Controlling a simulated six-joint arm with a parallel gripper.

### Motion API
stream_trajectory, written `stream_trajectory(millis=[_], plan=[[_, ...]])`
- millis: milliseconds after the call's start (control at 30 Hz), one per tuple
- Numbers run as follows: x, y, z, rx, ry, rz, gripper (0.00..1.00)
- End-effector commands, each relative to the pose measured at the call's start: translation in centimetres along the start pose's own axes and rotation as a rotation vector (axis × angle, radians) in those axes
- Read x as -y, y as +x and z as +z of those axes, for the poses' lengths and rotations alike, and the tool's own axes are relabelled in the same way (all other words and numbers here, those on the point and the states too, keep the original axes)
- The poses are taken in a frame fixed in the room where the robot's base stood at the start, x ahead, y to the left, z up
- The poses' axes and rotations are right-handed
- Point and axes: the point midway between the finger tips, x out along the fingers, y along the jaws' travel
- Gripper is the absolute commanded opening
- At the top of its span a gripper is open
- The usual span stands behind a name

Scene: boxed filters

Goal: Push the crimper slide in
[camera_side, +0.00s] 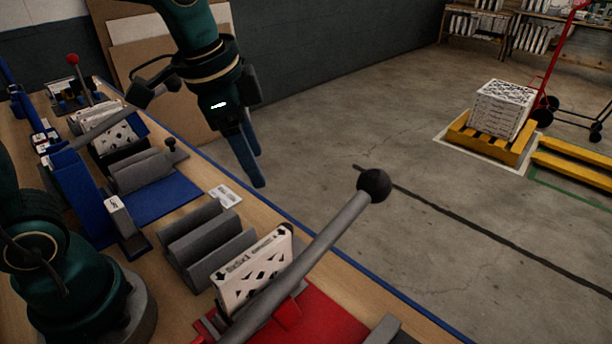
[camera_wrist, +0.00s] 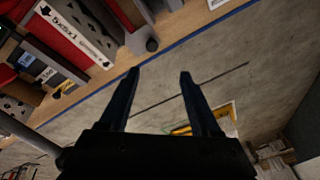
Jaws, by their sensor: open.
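The crimper slide appears to be the grey block (camera_side: 141,171) with a dark knob, lying on the blue base plate beside a filter held in a dark frame (camera_side: 120,158). In the wrist view, a dark knob (camera_wrist: 152,45) on a grey piece shows near the table's blue edge, just beyond my fingers. My gripper (camera_side: 256,168) points down, open and empty, to the right of the knob and apart from it. Its two separated fingers show in the wrist view (camera_wrist: 160,74). How far the slide sits out is hard to tell.
A grey slotted rack (camera_side: 205,240) and a white filter (camera_side: 252,268) stand nearer the camera. A long grey lever with a black ball (camera_side: 373,185) crosses the foreground above a red base. A white card (camera_side: 225,195) lies on the table.

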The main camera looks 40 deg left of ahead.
Motion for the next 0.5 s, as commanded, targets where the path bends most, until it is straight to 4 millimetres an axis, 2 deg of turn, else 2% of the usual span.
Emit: stream_trajectory(millis=[133,300,500], plan=[[0.4,3.5,-1.7,0.083,0.097,0.065,0.64],[0.2,7.3,-2.3,0.161,0.145,0.128,0.64],[-0.6,9.7,-1.8,0.221,0.153,0.172,0.64]])
